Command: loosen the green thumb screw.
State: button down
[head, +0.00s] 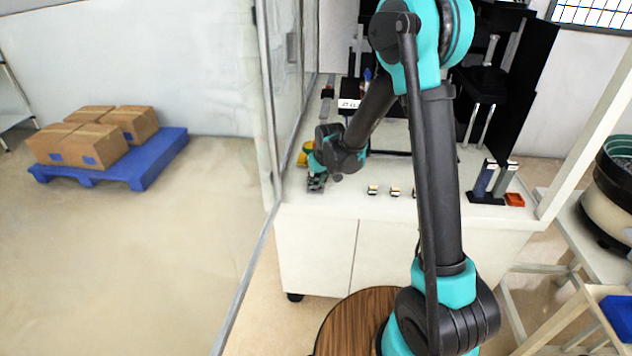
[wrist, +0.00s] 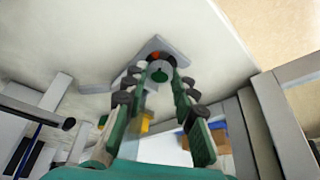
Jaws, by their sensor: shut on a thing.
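My gripper (wrist: 158,84) has its two green fingers closing in toward a grey bracket-like part (wrist: 180,57) at the top of the wrist view. The green thumb screw (wrist: 159,76) shows as a small green spot between the fingertips, and the gripper is shut on it. A grey round end sits just above the screw, with a small orange-red spot beside it. In the head view my gripper (head: 316,180) is low over the left end of the white table. The screw cannot be made out there, as the wrist and fingers cover it.
A yellow part (head: 302,159) is close by the wrist on the white table (head: 330,210). Small blocks (head: 372,190) stand to the right. A glass panel (head: 268,100) bounds the left side. A black holder (head: 486,198) and an orange tray (head: 515,199) are at the right.

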jog(key=n, duration=0.2)
jog(key=n+g+y, duration=0.1)
jog(key=n, duration=0.1)
jog(key=shift+w+d, duration=0.2)
jog(key=shift+w+n+g+y, duration=0.1)
jog(key=shift+n+g+y, duration=0.5)
jog(key=shift+n, duration=1.5)
jog(key=c, duration=1.2)
grip_release()
jog(key=shift+d+r, duration=0.1)
jog(key=shift+r, duration=0.05)
jog(key=v, duration=1.1)
jog(key=shift+r, duration=0.35)
jog(key=shift+w+d, duration=0.1)
